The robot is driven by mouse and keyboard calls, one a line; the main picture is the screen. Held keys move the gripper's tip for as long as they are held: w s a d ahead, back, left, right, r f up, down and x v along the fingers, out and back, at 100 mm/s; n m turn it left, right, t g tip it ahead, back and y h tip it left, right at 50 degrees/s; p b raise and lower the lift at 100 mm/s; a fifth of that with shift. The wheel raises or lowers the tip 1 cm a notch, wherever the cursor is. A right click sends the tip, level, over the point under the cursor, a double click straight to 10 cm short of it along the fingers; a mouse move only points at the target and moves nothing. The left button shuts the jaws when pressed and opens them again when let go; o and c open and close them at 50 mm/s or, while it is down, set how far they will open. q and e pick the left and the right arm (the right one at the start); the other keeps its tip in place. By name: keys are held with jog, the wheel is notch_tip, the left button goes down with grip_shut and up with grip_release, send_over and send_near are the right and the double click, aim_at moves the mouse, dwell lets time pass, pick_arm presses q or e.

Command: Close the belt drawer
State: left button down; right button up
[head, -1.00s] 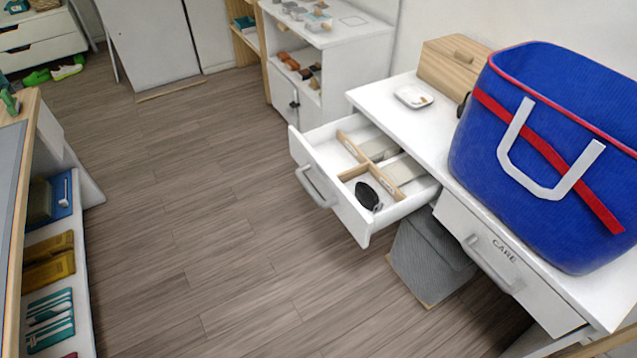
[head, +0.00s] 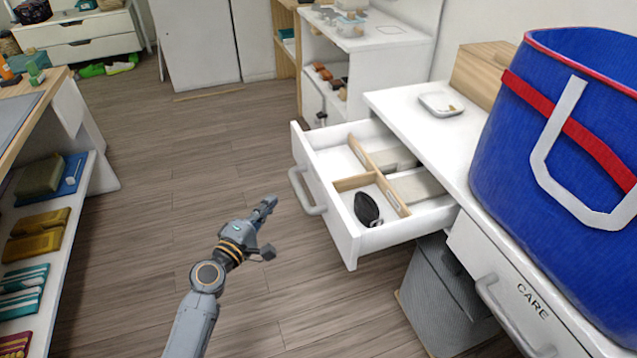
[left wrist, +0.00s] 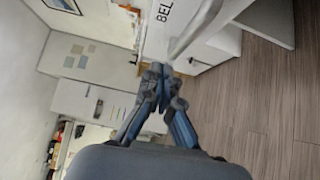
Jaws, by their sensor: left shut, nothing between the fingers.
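The belt drawer (head: 335,205) is pulled out from the white dresser in the head view. Wooden dividers split it, and a dark coiled item (head: 367,209) lies in its front compartment. Its grey bar handle (head: 305,190) faces left. My left gripper (head: 268,205) is shut and empty, a little left of the handle and apart from it in the picture. In the left wrist view the shut fingers (left wrist: 157,75) point toward the white drawer front (left wrist: 158,28), where the letters "BEL" show. My right gripper is not in view.
A blue basket (head: 560,150) and a small white dish (head: 441,104) stand on the dresser top (head: 400,95). A closed drawer marked CARE (head: 515,295) is at the right. A grey bin (head: 440,295) stands below. The floor left of the drawer is clear.

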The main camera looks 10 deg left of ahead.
pick_arm(q)
send_near(310, 166)
jog(key=w+a, duration=0.2)
jog(key=w, duration=0.1)
jog(key=shift+w+d, duration=1.1)
jog(key=shift+d, duration=0.05)
jog(key=shift+w+d, duration=0.25)
jog(key=shift+d, duration=0.15)
jog(key=shift+w+f, duration=0.1)
